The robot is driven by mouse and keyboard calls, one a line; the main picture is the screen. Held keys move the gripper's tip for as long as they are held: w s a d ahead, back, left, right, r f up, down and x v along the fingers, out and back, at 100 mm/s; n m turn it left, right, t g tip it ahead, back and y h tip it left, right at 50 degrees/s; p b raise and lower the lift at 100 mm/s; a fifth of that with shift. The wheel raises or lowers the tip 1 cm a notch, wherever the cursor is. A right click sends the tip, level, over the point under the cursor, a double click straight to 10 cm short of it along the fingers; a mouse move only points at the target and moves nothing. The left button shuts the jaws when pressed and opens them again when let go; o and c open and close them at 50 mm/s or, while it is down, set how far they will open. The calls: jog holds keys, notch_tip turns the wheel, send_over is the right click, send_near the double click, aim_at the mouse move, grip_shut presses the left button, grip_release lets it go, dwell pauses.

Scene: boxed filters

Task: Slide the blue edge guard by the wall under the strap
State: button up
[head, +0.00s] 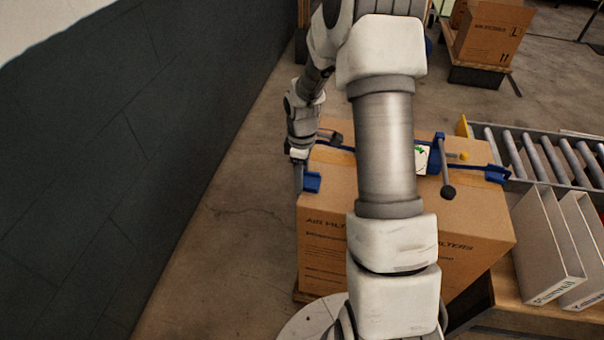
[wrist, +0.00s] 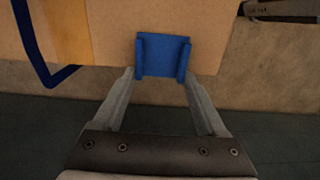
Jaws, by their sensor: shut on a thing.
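The blue edge guard (head: 312,183) is at the left upper edge of the carton (head: 328,195), on the side facing the dark wall. In the wrist view the guard (wrist: 163,52) sits between my fingertips, at the box edge. My gripper (head: 299,178) is shut on it; in the wrist view the fingers (wrist: 159,76) hold its two sides. The blue strap (head: 343,147) crosses the box top farther back. In the wrist view the strap (wrist: 32,50) hangs in a slack loop over the edge, left of the guard and apart from it. My arm hides the middle of the box.
A tensioner with a dark knob (head: 448,191) stands on the box top. Another blue guard (head: 497,174) is at the right edge. Bare floor separates the box from the dark wall (head: 110,150).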

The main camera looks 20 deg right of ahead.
jog(key=shift+w+d+p, duration=0.15)
jog(key=shift+w+d, duration=0.4)
jog(key=shift+w, duration=0.3)
jog(key=shift+w+d+p, duration=0.1)
jog(key=shift+w+d, duration=0.45)
jog(key=shift+w, duration=0.25)
jog(key=shift+w+d+p, duration=0.15)
jog(key=shift+w+d, duration=0.4)
jog(key=shift+w, duration=0.3)
jog(key=shift+w+d, duration=0.55)
jog(key=shift+w, duration=0.25)
jog(key=shift+w+d, duration=0.6)
jog(key=shift+w, duration=0.25)
jog(key=shift+w+d, duration=0.55)
jog(key=shift+w, duration=0.25)
jog(key=shift+w, duration=0.1)
jog(key=shift+w+d, duration=0.55)
jog(key=shift+w, duration=0.2)
jog(key=o, duration=1.3)
jog(key=shift+r, duration=0.1)
